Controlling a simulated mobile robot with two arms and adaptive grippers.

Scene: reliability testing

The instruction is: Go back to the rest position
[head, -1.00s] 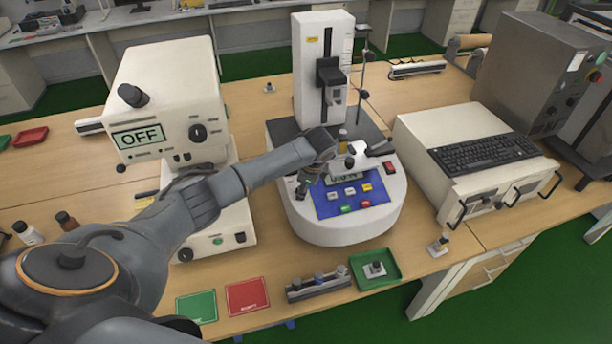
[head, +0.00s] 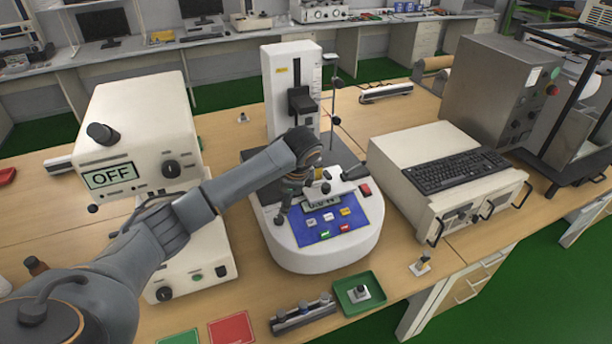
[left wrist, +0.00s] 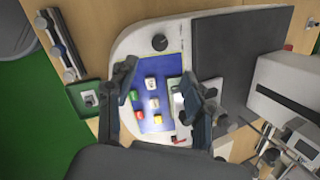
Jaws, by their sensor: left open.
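My left arm comes in from the left in the head view and reaches over the white tester (head: 325,250) with the blue button panel. My left gripper (head: 290,203) hangs from the wrist above that panel, partly hidden by its own wrist. In the left wrist view its two fingers (left wrist: 158,88) are apart, with nothing between them but the panel's colored buttons (left wrist: 152,100) below. The fingers look clear of the buttons, though the exact height is hard to tell. My right gripper does not show.
A white machine reading OFF (head: 135,130) stands close to my left arm. The tester's tall column (head: 292,75) rises behind the wrist. A box with a keyboard (head: 455,170) stands at right. A green tray (head: 375,300) and a small rack (head: 303,320) lie in front.

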